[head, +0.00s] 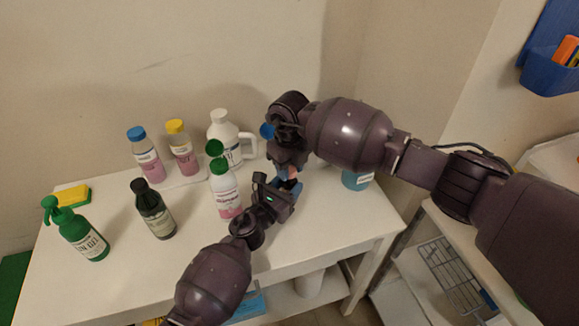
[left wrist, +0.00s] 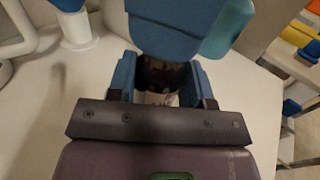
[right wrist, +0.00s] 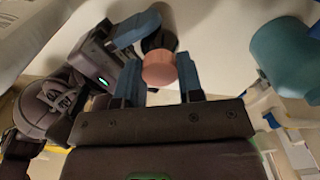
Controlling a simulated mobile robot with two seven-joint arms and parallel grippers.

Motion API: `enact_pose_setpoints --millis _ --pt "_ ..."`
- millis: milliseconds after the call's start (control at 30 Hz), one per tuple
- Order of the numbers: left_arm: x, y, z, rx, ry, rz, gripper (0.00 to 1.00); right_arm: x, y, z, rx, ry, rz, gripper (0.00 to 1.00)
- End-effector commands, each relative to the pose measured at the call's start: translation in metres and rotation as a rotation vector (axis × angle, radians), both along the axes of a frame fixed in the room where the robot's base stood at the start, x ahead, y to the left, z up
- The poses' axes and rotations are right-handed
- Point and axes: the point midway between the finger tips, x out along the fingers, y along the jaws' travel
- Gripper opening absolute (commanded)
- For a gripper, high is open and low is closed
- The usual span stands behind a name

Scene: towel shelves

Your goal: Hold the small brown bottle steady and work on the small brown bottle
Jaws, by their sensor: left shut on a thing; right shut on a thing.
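The small brown bottle (left wrist: 162,76) is between the blue fingers of my left gripper (left wrist: 163,84) in the left wrist view, which is shut on its body. In the right wrist view its pinkish-orange cap (right wrist: 158,68) sits between the fingers of my right gripper (right wrist: 159,77), which is shut on it. The dark bottle body (right wrist: 158,42) shows behind the cap, beside a left finger. In the head view my left gripper (head: 286,190) and right gripper (head: 290,168) meet above the white table, and the bottle is mostly hidden.
On the white table (head: 185,250) stand a green spray bottle (head: 77,232), a dark bottle (head: 154,212), a green-capped bottle (head: 226,192), a white jug (head: 224,135) and blue- and yellow-capped bottles. A teal container (head: 357,180) stands close right of my grippers. A wire rack (head: 452,282) is lower right.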

Motion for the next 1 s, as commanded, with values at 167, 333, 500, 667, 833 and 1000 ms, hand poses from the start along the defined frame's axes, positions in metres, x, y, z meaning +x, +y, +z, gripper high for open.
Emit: enact_pose_setpoints --millis 167,333,500,667,833,1000 --pt "0.0 0.0002 0.0001 0.0 0.0 0.0 0.0 0.0006 -0.0006 0.0 0.0 -0.002 -0.254 0.06" --pt "0.0 0.0002 0.0 0.0 0.0 0.0 0.0 0.0006 -0.0006 -0.0002 0.0 -0.001 -0.49 0.06" --pt "0.0 0.0002 0.0 0.0 0.0 0.0 0.0 0.0005 -0.0006 -0.0002 0.0 -0.001 -0.587 0.06" --pt "0.0 0.0002 0.0001 0.0 0.0 0.0 0.0 0.0004 -0.0005 -0.0002 0.0 -0.001 -0.585 0.47" --pt "0.0 0.0002 0.0 0.0 0.0 0.0 0.0 0.0003 -0.0004 -0.0003 0.0 -0.001 -0.583 0.6" --pt "0.0 0.0001 0.0 0.0 0.0 0.0 0.0 0.0002 -0.0002 -0.0001 0.001 -0.001 -0.583 0.6"
